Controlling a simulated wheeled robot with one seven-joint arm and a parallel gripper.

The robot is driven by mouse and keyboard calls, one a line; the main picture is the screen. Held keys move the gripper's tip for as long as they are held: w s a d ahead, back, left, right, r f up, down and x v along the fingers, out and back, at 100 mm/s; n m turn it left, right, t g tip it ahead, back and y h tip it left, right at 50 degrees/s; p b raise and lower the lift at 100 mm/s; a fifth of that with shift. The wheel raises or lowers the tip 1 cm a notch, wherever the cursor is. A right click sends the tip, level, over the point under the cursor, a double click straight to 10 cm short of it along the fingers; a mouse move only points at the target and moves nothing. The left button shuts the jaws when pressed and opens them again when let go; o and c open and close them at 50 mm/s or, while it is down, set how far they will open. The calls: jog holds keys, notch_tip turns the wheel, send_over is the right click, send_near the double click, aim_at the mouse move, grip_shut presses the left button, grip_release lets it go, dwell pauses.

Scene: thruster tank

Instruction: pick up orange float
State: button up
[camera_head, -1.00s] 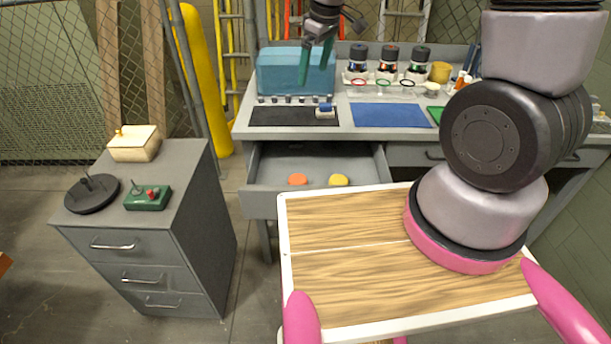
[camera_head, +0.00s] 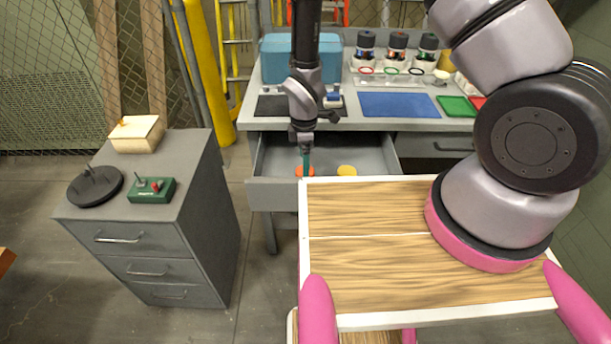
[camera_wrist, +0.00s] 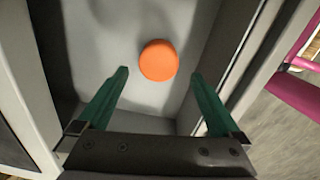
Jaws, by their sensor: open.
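The orange float (camera_head: 304,171) is a small flat round disc lying in the open desk drawer (camera_head: 272,160). In the wrist view the orange float (camera_wrist: 159,60) lies on the pale drawer floor, ahead of and roughly between the green fingertips. My gripper (camera_wrist: 160,74) is open and empty, its two green fingers apart. In the head view my gripper (camera_head: 306,160) points down into the drawer and partly covers the float. I cannot tell whether a finger touches it.
A yellow float (camera_head: 347,170) lies in the same drawer to the right. The drawer's walls close in around my gripper. The desktop above holds a teal box (camera_head: 283,62), a blue mat (camera_head: 398,104) and several bottles. A grey cabinet (camera_head: 160,235) stands left.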

jog(key=f, duration=0.6)
jog(key=shift+w+d, duration=0.2)
jog(key=shift+r, duration=0.1)
jog(key=c, duration=1.3)
jog(key=shift+o, duration=0.2)
jog(key=shift+r, duration=0.1)
